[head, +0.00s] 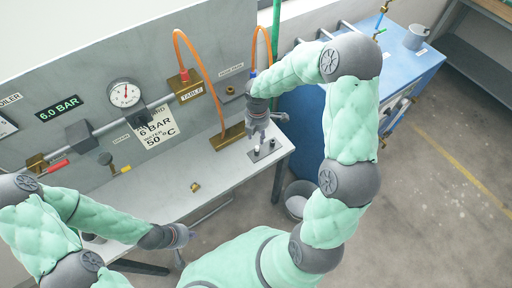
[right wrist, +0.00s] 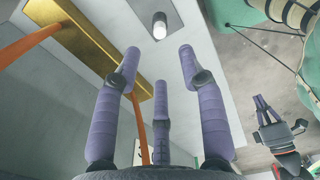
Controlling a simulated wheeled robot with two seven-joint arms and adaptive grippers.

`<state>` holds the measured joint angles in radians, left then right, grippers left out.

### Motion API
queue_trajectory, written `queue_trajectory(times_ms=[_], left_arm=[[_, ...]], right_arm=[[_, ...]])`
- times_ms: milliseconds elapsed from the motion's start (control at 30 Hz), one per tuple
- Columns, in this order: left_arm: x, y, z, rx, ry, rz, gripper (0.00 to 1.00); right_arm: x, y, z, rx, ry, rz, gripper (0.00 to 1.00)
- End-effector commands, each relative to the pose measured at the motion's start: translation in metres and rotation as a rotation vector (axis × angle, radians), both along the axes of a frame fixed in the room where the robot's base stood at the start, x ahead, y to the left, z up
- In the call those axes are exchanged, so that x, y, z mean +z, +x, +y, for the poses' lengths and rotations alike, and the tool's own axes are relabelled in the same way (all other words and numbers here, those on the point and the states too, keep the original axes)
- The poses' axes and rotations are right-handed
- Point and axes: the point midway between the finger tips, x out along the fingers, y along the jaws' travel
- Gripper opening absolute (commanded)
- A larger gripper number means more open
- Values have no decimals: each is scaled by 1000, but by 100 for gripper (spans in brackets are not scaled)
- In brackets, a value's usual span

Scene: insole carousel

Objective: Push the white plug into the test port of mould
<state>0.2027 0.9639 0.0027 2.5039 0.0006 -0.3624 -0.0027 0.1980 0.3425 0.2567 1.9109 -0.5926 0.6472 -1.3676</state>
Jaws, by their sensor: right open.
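A small white plug (head: 257,149) stands on a grey plate (head: 277,154) at the right end of the bench. In the right wrist view the white plug (right wrist: 160,31) shows beyond the fingertips, at the top. My right gripper (head: 257,132) is above the plate, with its fingers spread and empty; in the right wrist view the gap between its fingers (right wrist: 160,70) is clear. My left gripper (head: 190,238) is low at the bench's front edge; its finger opening is unclear. A brass bar (head: 228,138) lies beside the plate. I cannot make out which opening is the test port.
Orange hoses (head: 207,78) run down the panel, one from a brass block (head: 186,84). A small brass piece (head: 195,187) lies on the bench (head: 160,205). A gauge (head: 124,94) is on the pipe. A blue cabinet (head: 400,65) and a bucket (head: 298,200) are to the right.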

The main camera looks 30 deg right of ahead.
Motion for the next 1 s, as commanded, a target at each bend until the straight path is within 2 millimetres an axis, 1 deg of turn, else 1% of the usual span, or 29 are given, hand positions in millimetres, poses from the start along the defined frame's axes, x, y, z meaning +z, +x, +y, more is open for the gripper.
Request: queue_trajectory(times_ms=[167, 367, 733, 900, 1000], left_arm=[[-2, 0, 0, 0, 0, -1, 0], [-13, 1, 0, 0, 0, -1, 0], [-52, 0, 0, 0, 0, -1, 0], [-62, 1, 0, 0, 0, -1, 0], [-67, 1, 0, 0, 0, -1, 0]], right_arm=[[-3, 0, 0, -1, 0, 0, 41], [-15, 0, 0, -1, 1, 1, 41], [-58, 0, 0, -1, 1, 0, 41], [-78, 0, 0, -2, 1, 0, 41], [-86, 0, 0, -1, 1, 1, 41]])
